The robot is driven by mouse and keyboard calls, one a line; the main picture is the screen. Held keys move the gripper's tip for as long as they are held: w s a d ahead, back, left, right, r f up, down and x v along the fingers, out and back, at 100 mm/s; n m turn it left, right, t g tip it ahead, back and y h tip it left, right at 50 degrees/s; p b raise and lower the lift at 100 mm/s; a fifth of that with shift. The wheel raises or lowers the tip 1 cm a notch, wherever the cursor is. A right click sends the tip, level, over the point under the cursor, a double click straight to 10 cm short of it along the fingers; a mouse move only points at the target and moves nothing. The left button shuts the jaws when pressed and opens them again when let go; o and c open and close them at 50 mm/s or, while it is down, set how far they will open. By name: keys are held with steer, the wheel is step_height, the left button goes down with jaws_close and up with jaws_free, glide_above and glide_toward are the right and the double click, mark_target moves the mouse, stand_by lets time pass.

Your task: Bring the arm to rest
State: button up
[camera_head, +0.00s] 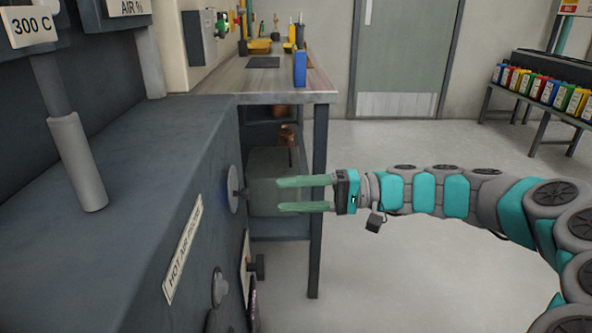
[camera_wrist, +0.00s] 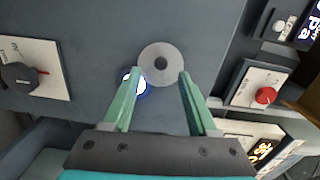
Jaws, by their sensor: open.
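My gripper (camera_head: 305,194) reaches in from the right on my teal and grey arm. Its two green fingers are open, apart and empty. In the head view the fingertips point left at a round grey disc (camera_head: 234,189) on the side of the dark machine, with a small gap that is hard to judge. In the wrist view my gripper (camera_wrist: 158,88) has its fingers on either side below the same disc (camera_wrist: 161,64), which has a dark centre. A blue-ringed white light (camera_wrist: 135,82) shows partly behind the left finger.
The machine (camera_head: 140,170) fills the left. A workbench (camera_head: 265,80) with a blue bottle (camera_head: 300,68) stands behind. The wrist view shows a black knob (camera_wrist: 20,76) at left and a red knob (camera_wrist: 266,96) at right. Open floor (camera_head: 420,270) lies under my arm.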

steer(key=s+a+f+n+g+h, duration=0.1)
steer(key=s+f+h, duration=0.3)
steer(key=s, duration=0.5)
steer(key=s+a+f+n+g+h, duration=0.1)
steer(key=s+f+h, duration=0.2)
steer(key=s+h, duration=0.35)
steer(key=s+d+f+m+h, duration=0.1)
steer(key=s+d+f+h, duration=0.2)
steer(key=s+d+f, duration=0.2)
steer(key=s+d+f+m+t+h, duration=0.1)
steer(key=s+d+f+h, duration=0.3)
steer(key=s+d, duration=0.5)
steer(key=d+m, duration=0.1)
steer(key=d, duration=0.3)
steer(key=shift+d+f+m, duration=0.25)
steer(key=shift+f+m, duration=0.05)
steer(key=shift+f, duration=0.1)
